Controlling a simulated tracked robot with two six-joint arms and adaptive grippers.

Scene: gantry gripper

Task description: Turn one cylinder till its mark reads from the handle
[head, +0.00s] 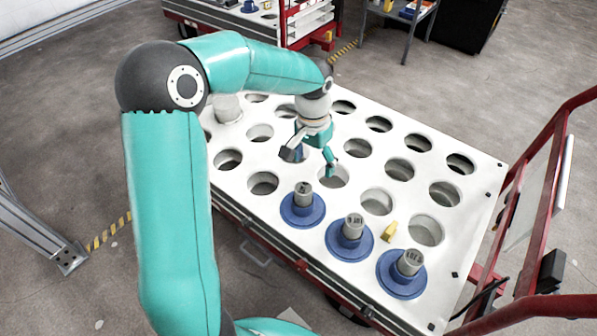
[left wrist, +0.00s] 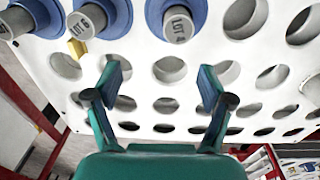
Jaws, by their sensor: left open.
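Three grey cylinders with blue flanged bases stand in the front row of the white perforated tabletop (head: 478,190): a left one (head: 303,201), a middle one (head: 350,239) and a right one (head: 405,270). Their tops carry dark lettering. In the left wrist view, the cylinder at the right (left wrist: 178,22) appears to read LOT 4, with its text tilted; the middle one (left wrist: 88,20) appears to read LOT 6. My left gripper (head: 311,160) is open and empty above the holes behind the left cylinder; its spread fingers show in the left wrist view (left wrist: 162,88). My right gripper is not visible.
A small yellow block (head: 389,231) lies between the middle and right cylinders and the holes behind. A pale cylinder (head: 228,108) stands at the table's back left, partly behind my arm. A red frame (head: 560,165) rises along the right side. Several holes are empty.

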